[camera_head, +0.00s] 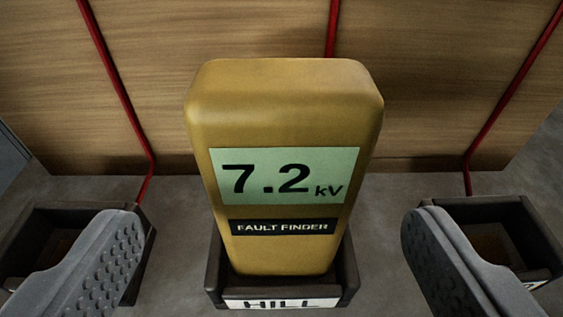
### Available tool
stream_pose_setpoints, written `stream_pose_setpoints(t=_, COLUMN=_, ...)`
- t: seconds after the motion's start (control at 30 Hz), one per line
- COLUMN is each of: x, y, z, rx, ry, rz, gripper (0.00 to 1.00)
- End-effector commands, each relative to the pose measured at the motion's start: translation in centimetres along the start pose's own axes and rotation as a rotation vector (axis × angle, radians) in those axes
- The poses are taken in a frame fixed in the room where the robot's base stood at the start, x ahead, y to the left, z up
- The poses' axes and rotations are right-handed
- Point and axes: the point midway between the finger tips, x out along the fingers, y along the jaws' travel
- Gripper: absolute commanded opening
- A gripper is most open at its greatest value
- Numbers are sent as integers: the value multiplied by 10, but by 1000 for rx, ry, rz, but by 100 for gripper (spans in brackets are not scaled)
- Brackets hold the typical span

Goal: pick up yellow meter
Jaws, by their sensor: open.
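The yellow meter (280,115) stands upright in the middle of the view. Its pale green display (284,177) reads 7.2 kV, and a black label below reads FAULT FINDER. Its foot sits in a dark holder (345,272) with a white plate that reads HILL, partly cut off by the bottom edge. My gripper (263,245) is open, with one grey ridged finger on each side of the meter. Floor shows between each finger and the meter, and neither finger appears to touch it.
Another dark holder (45,215) stands at the left and one (500,208) at the right, each partly hidden by a finger. A wooden panel (440,80) rises behind, with red lines (118,85) running down it. Grey floor (390,205) shows between the holders.

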Motion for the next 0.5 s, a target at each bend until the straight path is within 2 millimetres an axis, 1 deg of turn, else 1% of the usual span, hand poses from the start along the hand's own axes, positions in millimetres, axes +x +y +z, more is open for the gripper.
stream_pose_setpoints(t=0.03, x=9, y=0, z=1, rx=1, ry=1, rz=0, gripper=82)
stream_pose_setpoints(t=0.1, x=18, y=0, z=0, rx=1, ry=2, rz=0, gripper=82)
stream_pose_setpoints(t=0.2, x=26, y=0, z=0, rx=1, ry=0, rz=-1, gripper=82)
stream_pose_setpoints(t=0.37, x=32, y=0, z=1, rx=0, ry=-1, rz=-1, gripper=82)
stream_pose_setpoints(t=0.5, x=45, y=2, z=5, rx=-1, ry=1, rz=-1, gripper=82)
